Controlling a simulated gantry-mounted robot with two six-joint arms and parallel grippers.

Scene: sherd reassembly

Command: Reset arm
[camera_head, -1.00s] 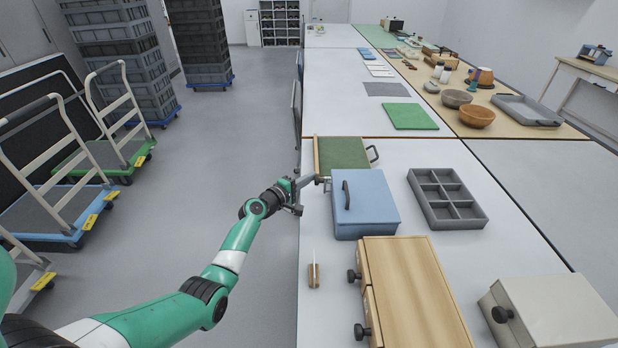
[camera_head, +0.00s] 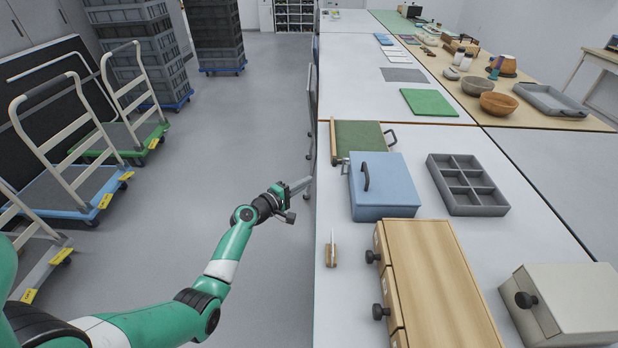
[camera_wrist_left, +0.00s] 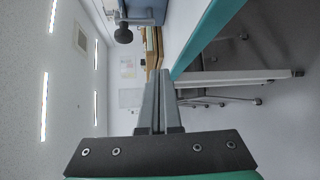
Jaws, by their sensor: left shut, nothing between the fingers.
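My left gripper (camera_head: 301,184) is off the left edge of the long white table, over the floor, beside the blue box. It is shut and empty. In the left wrist view its two grey fingers (camera_wrist_left: 159,102) lie together with nothing between them. My right gripper is not in view.
A blue lidded box (camera_head: 385,185), a green-lined tray (camera_head: 359,145), a grey compartment tray (camera_head: 467,184) and a wooden drawer box (camera_head: 437,285) stand on the white table (camera_head: 345,225). A small wooden item (camera_head: 331,256) lies near its left edge. Trolleys (camera_head: 70,192) stand on the left; the floor between is clear.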

